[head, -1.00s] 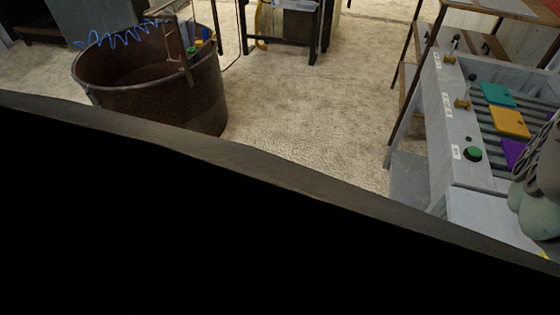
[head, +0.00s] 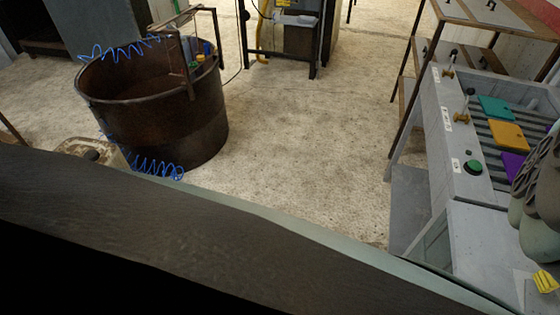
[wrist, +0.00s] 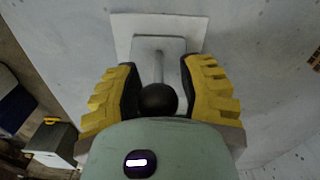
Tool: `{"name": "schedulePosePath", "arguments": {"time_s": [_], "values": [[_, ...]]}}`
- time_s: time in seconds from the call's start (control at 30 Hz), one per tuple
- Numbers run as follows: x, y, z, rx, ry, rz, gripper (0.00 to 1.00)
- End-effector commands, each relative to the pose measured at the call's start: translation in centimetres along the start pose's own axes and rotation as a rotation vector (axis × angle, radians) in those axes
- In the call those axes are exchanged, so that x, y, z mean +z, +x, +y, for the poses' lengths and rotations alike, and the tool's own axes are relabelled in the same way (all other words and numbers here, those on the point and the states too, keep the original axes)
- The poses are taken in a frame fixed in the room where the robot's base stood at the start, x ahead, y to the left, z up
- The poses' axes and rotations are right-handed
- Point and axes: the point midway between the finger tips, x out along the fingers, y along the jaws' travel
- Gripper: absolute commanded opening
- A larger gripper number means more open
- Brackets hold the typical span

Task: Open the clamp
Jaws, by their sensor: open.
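In the wrist view a metal lever with a black ball knob (wrist: 158,99) stands on a grey base over a white plate (wrist: 122,32). It may be the clamp's handle, but I see no label on it. My gripper (wrist: 161,72) is open, with one yellow ridged finger on each side of the lever. The knob lies between the fingers near the palm; I cannot tell whether anything touches. In the head view my gripper (head: 545,281) shows only in part at the lower right, above the grey machine (head: 485,235). The lever is hidden there.
The machine bears two small black-knobbed levers (head: 448,66) (head: 463,107), a green button (head: 473,167) and teal (head: 496,107), orange (head: 508,135) and purple (head: 514,164) plates. A rusty tub (head: 160,115) stands at left. The floor (head: 300,130) between is clear.

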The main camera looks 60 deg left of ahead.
Motion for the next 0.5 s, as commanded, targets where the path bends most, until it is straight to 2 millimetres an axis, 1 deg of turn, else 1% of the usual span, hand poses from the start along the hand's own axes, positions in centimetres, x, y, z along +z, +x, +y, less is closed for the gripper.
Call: {"name": "schedulePosePath", "arguments": {"time_s": [0.07, 0.5], "values": [[0.4, -1.0, 0.0, -0.003, -0.004, -0.006, 0.39], [0.6, -6.8, 0.2, -0.001, -0.009, -0.009, 0.39]]}}
